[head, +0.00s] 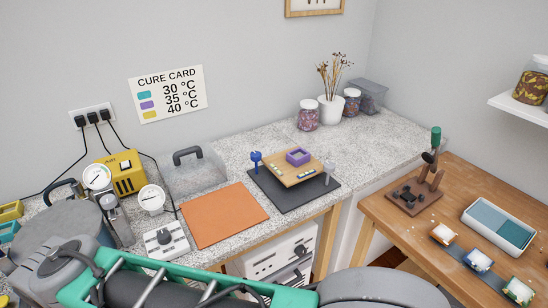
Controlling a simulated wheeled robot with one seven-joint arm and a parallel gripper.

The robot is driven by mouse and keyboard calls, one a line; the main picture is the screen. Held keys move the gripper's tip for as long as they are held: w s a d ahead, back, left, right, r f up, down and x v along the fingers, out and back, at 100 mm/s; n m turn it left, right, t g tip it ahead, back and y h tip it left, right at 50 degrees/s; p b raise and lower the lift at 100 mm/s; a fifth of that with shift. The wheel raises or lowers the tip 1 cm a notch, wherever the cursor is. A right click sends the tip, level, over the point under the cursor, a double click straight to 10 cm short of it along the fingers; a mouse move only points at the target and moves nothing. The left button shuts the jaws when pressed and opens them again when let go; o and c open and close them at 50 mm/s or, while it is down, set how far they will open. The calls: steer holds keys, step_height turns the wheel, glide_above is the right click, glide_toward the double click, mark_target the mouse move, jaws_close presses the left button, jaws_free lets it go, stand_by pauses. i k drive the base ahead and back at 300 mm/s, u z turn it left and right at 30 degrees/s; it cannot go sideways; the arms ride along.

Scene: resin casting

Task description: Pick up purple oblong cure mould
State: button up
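A purple mould (298,156), a small block with a recessed top, sits on a light wooden board (283,174). The board rests on a dark mat (265,190) on the speckled counter. From this distance I cannot tell clearly whether the mould's outline is oblong. My gripper is not in view, so I cannot see whether it is open or shut.
A blue clamp knob (256,157) and a grey post (329,172) stand beside the board. An orange mat (224,215) lies to the left, near a clear box (194,178). Yellow (10,211) and teal (8,231) pieces lie at the left edge. A wooden table (400,232) stands right.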

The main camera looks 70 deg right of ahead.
mark_target(297, 156)
steer(key=u, duration=1.3)
steer(key=i, duration=0.6)
steer(key=z, duration=4.15)
steer(key=i, duration=0.45)
steer(key=z, duration=0.2)
